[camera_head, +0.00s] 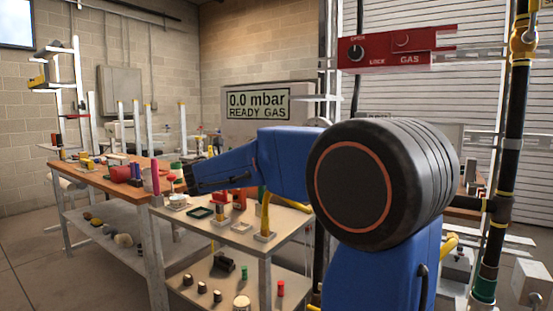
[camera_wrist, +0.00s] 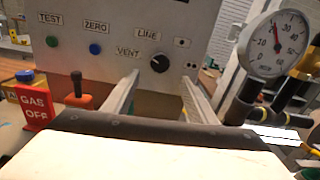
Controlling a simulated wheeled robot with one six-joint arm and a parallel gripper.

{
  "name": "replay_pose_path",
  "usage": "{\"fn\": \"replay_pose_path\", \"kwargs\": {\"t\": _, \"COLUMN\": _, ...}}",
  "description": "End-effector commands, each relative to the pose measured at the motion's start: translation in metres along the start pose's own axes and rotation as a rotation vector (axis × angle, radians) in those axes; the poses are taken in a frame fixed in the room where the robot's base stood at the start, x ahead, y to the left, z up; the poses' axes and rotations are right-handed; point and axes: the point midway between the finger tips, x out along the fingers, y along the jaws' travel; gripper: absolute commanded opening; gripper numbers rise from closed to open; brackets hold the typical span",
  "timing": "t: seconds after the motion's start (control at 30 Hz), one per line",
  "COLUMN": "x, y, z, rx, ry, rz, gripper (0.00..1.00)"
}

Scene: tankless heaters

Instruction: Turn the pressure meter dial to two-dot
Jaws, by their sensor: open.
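The pressure meter dial, a round black knob with a white pointer mark (camera_wrist: 165,63), is on the grey panel (camera_wrist: 100,68) in the wrist view. LINE and VENT labels are above and left of it, a single-dot mark (camera_wrist: 182,42) at upper right, and a two-dot mark (camera_wrist: 190,65) at right. The pointer leans to the upper left, near VENT and LINE; its exact setting is unclear. My gripper (camera_wrist: 161,72) is open, its two fingers reaching toward the panel with the dial showing between their tips. I cannot tell whether they touch it. My gripper is not discernible in the head view.
The meter's display (camera_head: 258,105) reads 0.0 mbar, READY GAS. Green TEST (camera_wrist: 52,41) and blue ZERO (camera_wrist: 95,49) buttons are left of the dial. A round gauge (camera_wrist: 274,44) and black pipes stand close on the right. A red gas sign (camera_wrist: 35,105) is at left.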

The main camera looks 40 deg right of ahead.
Motion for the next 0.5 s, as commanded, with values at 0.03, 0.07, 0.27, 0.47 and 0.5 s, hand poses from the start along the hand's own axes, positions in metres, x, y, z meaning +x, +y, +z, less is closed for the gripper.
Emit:
{"fn": "replay_pose_path", "kwargs": {"t": 0.03, "x": 0.009, "y": -0.001, "z": -0.001, "rx": -0.001, "ry": 0.001, "rz": -0.002, "gripper": 0.52}}
{"fn": "replay_pose_path", "kwargs": {"t": 0.07, "x": 0.014, "y": -0.001, "z": -0.001, "rx": -0.001, "ry": 0.001, "rz": -0.003, "gripper": 0.52}}
{"fn": "replay_pose_path", "kwargs": {"t": 0.27, "x": 0.047, "y": -0.001, "z": -0.001, "rx": -0.001, "ry": 0.001, "rz": -0.002, "gripper": 0.52}}
{"fn": "replay_pose_path", "kwargs": {"t": 0.47, "x": 0.077, "y": 0.0, "z": -0.001, "rx": -0.001, "ry": 0.002, "rz": -0.002, "gripper": 0.52}}
{"fn": "replay_pose_path", "kwargs": {"t": 0.5, "x": 0.082, "y": 0.0, "z": -0.001, "rx": -0.001, "ry": 0.002, "rz": -0.001, "gripper": 0.52}}
